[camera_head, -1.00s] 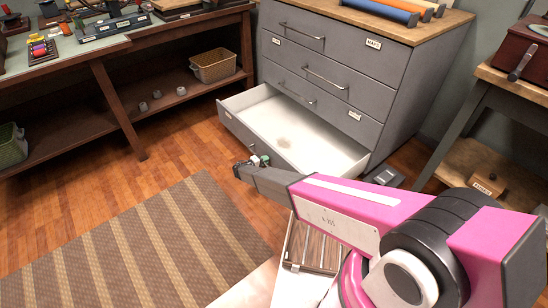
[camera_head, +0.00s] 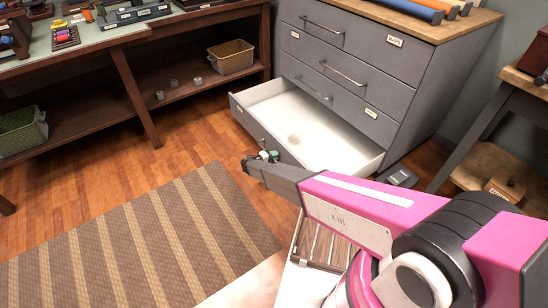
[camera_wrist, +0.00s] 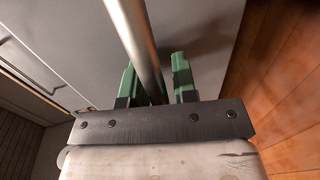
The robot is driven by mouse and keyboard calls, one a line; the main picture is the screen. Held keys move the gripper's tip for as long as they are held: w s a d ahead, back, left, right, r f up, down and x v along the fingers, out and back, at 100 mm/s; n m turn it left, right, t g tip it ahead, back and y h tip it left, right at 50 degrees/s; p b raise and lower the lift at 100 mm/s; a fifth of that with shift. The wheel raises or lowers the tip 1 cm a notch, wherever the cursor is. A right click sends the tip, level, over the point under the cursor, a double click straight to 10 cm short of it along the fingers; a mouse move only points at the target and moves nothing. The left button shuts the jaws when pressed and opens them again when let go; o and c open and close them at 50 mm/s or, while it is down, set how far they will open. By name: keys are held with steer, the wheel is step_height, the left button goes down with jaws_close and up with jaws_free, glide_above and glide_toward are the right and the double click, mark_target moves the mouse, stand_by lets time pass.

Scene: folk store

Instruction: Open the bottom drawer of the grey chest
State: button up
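The grey chest (camera_head: 425,95) stands at the back, right of centre. Its bottom drawer (camera_head: 350,140) is pulled well out, showing a white, seemingly empty inside. The upper drawers are shut. My gripper (camera_head: 268,157) is low at the outside of the bottom drawer's front. The grey drawer front (camera_wrist: 85,45) lies behind the bar. In the head view the handle is mostly hidden by my gripper.
A striped rug (camera_head: 145,240) covers the floor at front left. A wooden workbench (camera_head: 135,95) with a wicker basket (camera_head: 231,58) on its shelf stands left of the chest. A side table (camera_head: 480,125) stands close on the right. A small dark grey object (camera_head: 402,177) lies by the chest.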

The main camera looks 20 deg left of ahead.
steer(key=v, duration=1)
steer(key=shift+s+a, duration=0.15)
steer(key=shift+s, duration=0.2)
steer(key=shift+r, duration=0.1)
